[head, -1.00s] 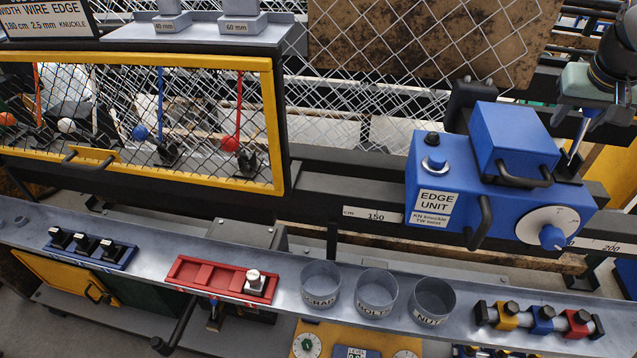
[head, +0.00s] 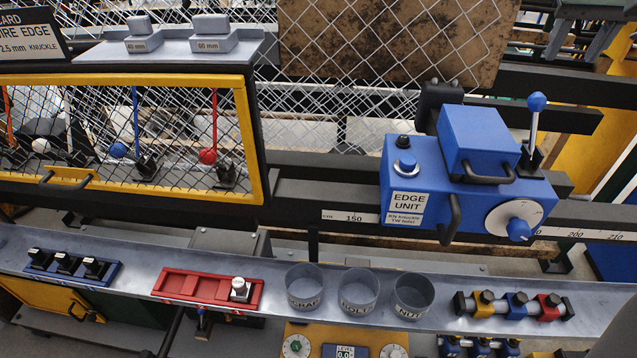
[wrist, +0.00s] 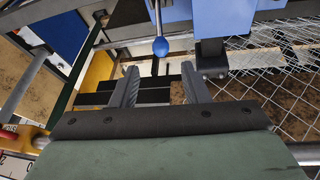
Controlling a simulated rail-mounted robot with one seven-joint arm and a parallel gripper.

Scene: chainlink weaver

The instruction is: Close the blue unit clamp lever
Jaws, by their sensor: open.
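The blue edge unit (head: 465,175) is mounted on the dark rail at the right of the head view. Its clamp lever (head: 534,122) is a metal rod with a blue ball knob, standing nearly upright behind the unit's right side. In the wrist view the knob (wrist: 160,47) appears beyond my fingertips, in line with the gap between them. My gripper (wrist: 160,72) is open with nothing between its grey fingers. Part of it shows at the top right of the head view (head: 572,50), above and right of the knob, apart from it.
The unit has black handles and a white dial (head: 513,218). Chain-link mesh (head: 370,65) lies behind and left of it. A grey shelf with three cups (head: 358,292) and coloured clamps (head: 515,305) runs in front. A yellow-framed cage (head: 253,140) stands left.

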